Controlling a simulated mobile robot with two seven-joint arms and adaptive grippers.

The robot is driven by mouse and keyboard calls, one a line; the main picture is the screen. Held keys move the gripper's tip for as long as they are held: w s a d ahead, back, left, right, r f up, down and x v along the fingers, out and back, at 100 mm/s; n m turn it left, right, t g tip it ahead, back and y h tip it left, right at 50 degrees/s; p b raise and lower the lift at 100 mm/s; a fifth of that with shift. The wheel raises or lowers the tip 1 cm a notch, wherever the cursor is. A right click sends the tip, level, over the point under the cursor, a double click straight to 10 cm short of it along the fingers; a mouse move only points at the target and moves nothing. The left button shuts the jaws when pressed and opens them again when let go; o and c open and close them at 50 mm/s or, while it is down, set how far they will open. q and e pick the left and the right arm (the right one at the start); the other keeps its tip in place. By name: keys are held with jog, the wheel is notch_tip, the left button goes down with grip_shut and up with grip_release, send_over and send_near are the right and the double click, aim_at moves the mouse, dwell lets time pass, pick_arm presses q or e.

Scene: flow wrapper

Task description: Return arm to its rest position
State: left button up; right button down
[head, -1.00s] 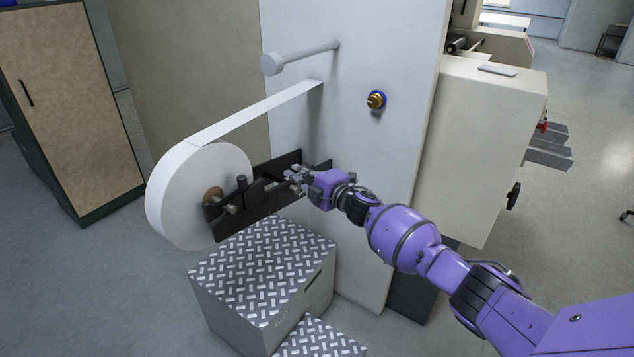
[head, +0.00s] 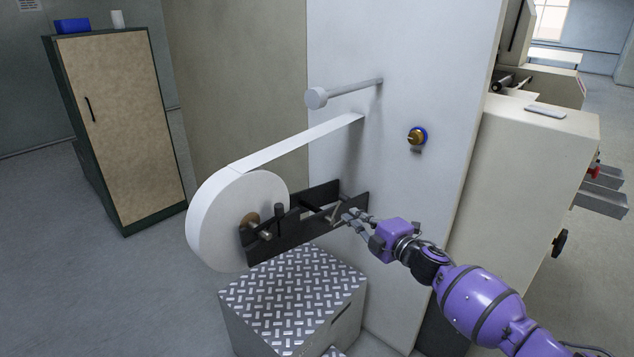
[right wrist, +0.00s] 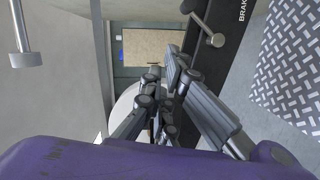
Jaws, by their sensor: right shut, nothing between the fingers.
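My right arm is purple and reaches in from the lower right in the head view. Its gripper (head: 352,217) is shut and empty, just in front of the right end of the black bracket (head: 290,222) on the machine. In the right wrist view the gripper fingers (right wrist: 165,88) are close together, with the bracket and a small lever (right wrist: 205,22) beyond them. I cannot tell whether the fingers touch the bracket. My left gripper is not in view.
A large white film roll (head: 225,215) hangs on the bracket, its web running up to the machine panel (head: 430,70). A roller bar (head: 345,90) juts out above. A tread-plate step (head: 290,300) stands below. A cabinet (head: 120,120) stands at the left, with open floor between.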

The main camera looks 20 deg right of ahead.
jog(key=s+a+f+m+g+h, duration=0.1)
jog(key=s+a+f+m, duration=0.25)
jog(key=s+f, duration=0.3)
jog(key=s+a+f+m+g+h+p, duration=0.1)
jog(key=s+a+f+m, duration=0.1)
jog(key=s+f+m, duration=0.45)
jog(key=s+a+f+m+g+h, duration=0.1)
jog(key=s+a+f+m+h, duration=0.2)
jog(key=s, duration=0.6)
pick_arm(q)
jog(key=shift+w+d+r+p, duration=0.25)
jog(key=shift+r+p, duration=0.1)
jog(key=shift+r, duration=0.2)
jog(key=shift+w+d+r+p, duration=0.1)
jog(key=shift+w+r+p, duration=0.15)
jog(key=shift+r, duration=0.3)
pick_arm(e)
jog(key=s+f+m+g, duration=0.2)
jog(key=s+f, duration=0.3)
jog(key=s, duration=1)
jog(key=s+a+f+m+g, duration=0.1)
jog(key=s+f+m+g, duration=0.2)
jog(key=s, duration=1.2)
notch_tip(320, 180, down, 4)
jog(key=shift+a+r+m+h, duration=0.25)
jog(key=shift+a+m+h, duration=0.05)
jog(key=shift+m, duration=0.5)
jog(key=shift+s, duration=0.1)
